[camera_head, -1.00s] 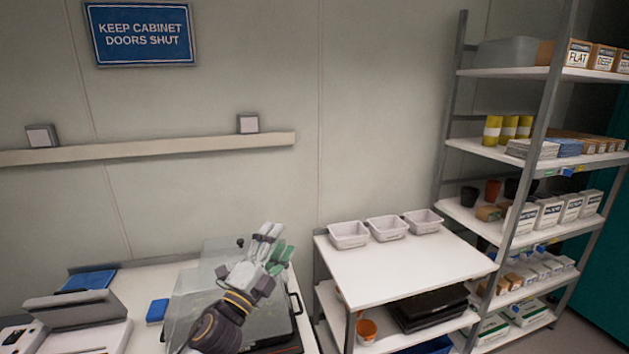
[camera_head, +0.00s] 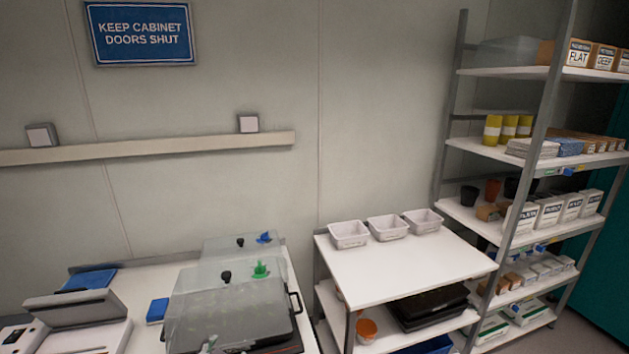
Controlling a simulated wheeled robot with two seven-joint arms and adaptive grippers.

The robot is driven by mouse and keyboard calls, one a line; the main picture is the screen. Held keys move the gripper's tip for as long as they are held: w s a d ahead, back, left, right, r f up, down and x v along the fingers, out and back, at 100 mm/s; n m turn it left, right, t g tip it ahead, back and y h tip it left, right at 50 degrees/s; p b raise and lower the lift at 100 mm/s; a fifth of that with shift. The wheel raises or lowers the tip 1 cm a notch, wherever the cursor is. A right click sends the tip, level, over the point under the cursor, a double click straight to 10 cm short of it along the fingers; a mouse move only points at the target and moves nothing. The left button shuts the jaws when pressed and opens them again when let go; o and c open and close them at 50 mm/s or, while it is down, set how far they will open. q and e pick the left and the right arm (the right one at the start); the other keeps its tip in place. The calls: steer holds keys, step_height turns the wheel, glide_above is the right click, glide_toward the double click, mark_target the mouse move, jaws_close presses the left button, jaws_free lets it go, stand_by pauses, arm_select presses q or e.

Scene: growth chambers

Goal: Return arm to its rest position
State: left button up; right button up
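Only small pale tips, which look like my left gripper (camera_head: 209,344), show at the bottom edge, in front of the nearer clear-lidded tray. Most of that gripper is below the frame, so its opening cannot be judged. The nearer clear lid (camera_head: 200,305) has a black knob and a green piece (camera_head: 260,269) on top. Behind it, another clear lid (camera_head: 215,246) carries a black knob and a blue piece (camera_head: 265,237). My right gripper is not in view.
A blue block (camera_head: 157,310) and a grey bench device (camera_head: 72,308) stand left of the trays. A white cart (camera_head: 405,265) with three pale tubs along its back stands to the right, its top otherwise clear. A loaded shelf rack (camera_head: 530,150) stands beyond it.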

arm_select(q)
steer(key=s+f+n+g+h, duration=0.15)
steer(key=s+f+g, duration=0.25)
steer(key=s, duration=0.4)
steer(key=s+f+n+g, duration=0.25)
steer(key=s+f, duration=0.25)
steer(key=s, duration=0.4)
step_height(320, 180, down, 34)
steer(key=s+a+m+g, duration=0.1)
steer(key=s+g, duration=0.1)
steer(key=s+a+f, duration=0.2)
steer(key=s+f, duration=0.7)
steer(key=s, duration=0.2)
steer(key=s+a+f, duration=0.3)
steer(key=s+f, duration=0.6)
steer(key=s, duration=0.1)
steer(key=shift+s+a+f+g+y, duration=0.25)
steer(key=shift+s+g+y, duration=0.1)
steer(key=shift+g, duration=0.1)
steer(key=shift+s, duration=0.1)
